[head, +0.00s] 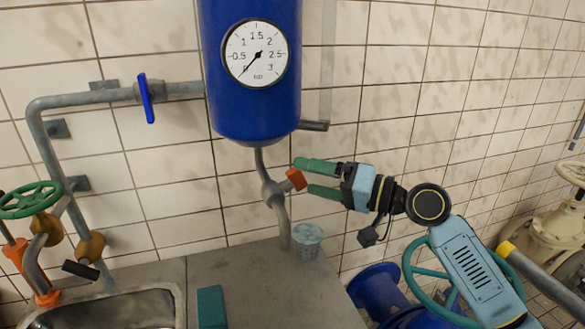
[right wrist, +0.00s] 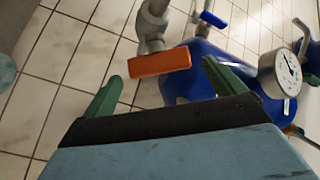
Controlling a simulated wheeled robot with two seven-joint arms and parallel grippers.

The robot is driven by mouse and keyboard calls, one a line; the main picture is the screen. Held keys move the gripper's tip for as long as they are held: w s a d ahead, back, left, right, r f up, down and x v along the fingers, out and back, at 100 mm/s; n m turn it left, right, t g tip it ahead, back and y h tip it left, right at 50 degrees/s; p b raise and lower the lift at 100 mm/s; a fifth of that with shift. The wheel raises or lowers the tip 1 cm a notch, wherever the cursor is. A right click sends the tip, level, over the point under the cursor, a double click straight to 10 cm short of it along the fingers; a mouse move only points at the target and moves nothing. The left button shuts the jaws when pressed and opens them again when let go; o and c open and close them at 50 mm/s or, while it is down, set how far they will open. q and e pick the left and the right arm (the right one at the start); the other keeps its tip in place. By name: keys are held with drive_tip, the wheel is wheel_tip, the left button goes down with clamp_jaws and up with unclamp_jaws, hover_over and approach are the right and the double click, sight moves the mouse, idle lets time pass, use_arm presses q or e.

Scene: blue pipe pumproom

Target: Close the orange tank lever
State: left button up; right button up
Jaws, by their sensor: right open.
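The orange lever (head: 296,179) sits on a grey valve in the pipe (head: 285,222) under the blue tank (head: 225,85). In the head view it is a short, tilted orange block. My right gripper (head: 305,176) reaches in from the right, open, its green fingertips above and below the lever's right end. In the right wrist view the lever (right wrist: 160,62) lies across the gap between the open fingers of my right gripper (right wrist: 160,74). I cannot tell whether a finger touches it. The tank (right wrist: 182,88) shows behind the fingers. My left gripper is not in view.
A gauge (head: 256,53) is on the tank. A blue lever (head: 146,98) is on the left pipe. A pale cup (head: 306,243) and a teal block (head: 211,307) stand on the grey counter (head: 260,280) below. A teal handwheel (head: 413,265) is beneath my right arm.

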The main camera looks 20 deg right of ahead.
sight(292, 175)
drive_tip(key=x, duration=0.5)
drive_tip(key=shift+p, duration=0.35)
